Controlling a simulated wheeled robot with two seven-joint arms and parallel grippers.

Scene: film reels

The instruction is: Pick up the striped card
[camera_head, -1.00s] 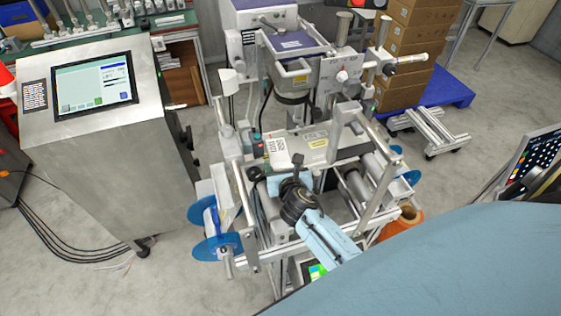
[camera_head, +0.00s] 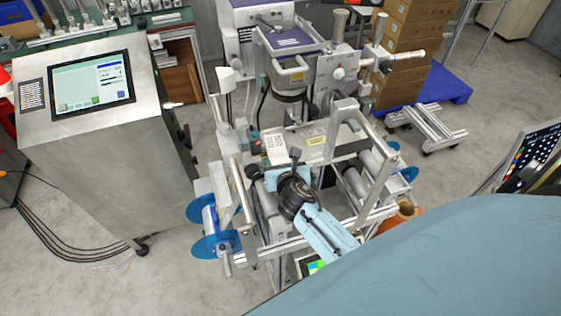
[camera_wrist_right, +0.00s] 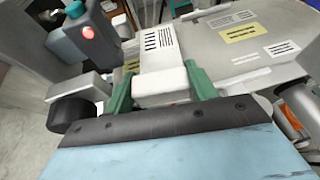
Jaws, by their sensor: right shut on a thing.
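The striped card (camera_wrist_right: 162,45) is white with black stripes and shows upper middle in the right wrist view. A white block-like part below its striped face sits between the two green fingers of my right gripper (camera_wrist_right: 161,88), which is shut on it. In the head view the striped card (camera_head: 275,148) shows above the middle of the machine frame, just beyond my right gripper (camera_head: 279,166). The gripper's fingers are mostly hidden there by its own wrist. Whether the card touches the machine surface behind it cannot be told. My left gripper is not in view.
The labelling machine (camera_head: 318,142) surrounds my right gripper, with metal rails, rollers (camera_head: 365,180) and an upright column close by. A blue reel (camera_head: 213,245) is at its left, an orange roll (camera_head: 400,218) at its right. A cabinet with a screen (camera_head: 92,83) stands left. Open floor lies between.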

